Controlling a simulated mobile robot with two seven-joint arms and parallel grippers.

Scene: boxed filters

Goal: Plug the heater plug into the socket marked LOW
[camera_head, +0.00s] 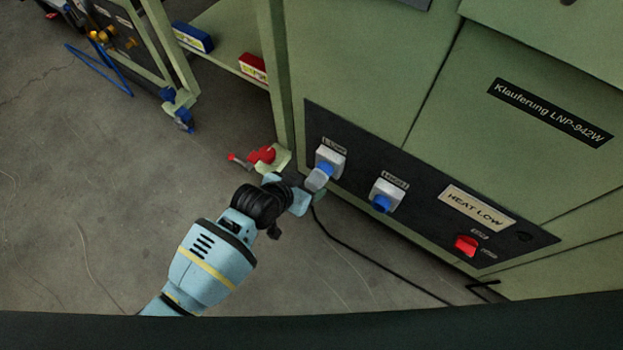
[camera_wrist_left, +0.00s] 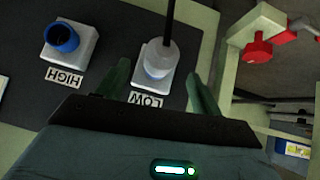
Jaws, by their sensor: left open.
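The LOW socket (camera_wrist_left: 146,81) is a white box with a blue ring; it is the left socket (camera_head: 332,158) in the head view. The pale grey heater plug (camera_wrist_left: 160,55) is at its blue opening, lined up with it and seemingly in it; how deep I cannot tell. It also shows in the head view (camera_head: 317,180). A black cable (camera_wrist_left: 171,15) runs from its back. My left gripper (camera_head: 308,190) is open, its green fingers (camera_wrist_left: 160,85) spread on either side of the plug, with gaps. The HIGH socket (camera_wrist_left: 72,50) is empty. My right gripper is not in view.
A red-handled part (camera_head: 262,155) is by the cabinet foot. The cable (camera_head: 370,262) trails along the floor. The grey floor at left is mostly clear.

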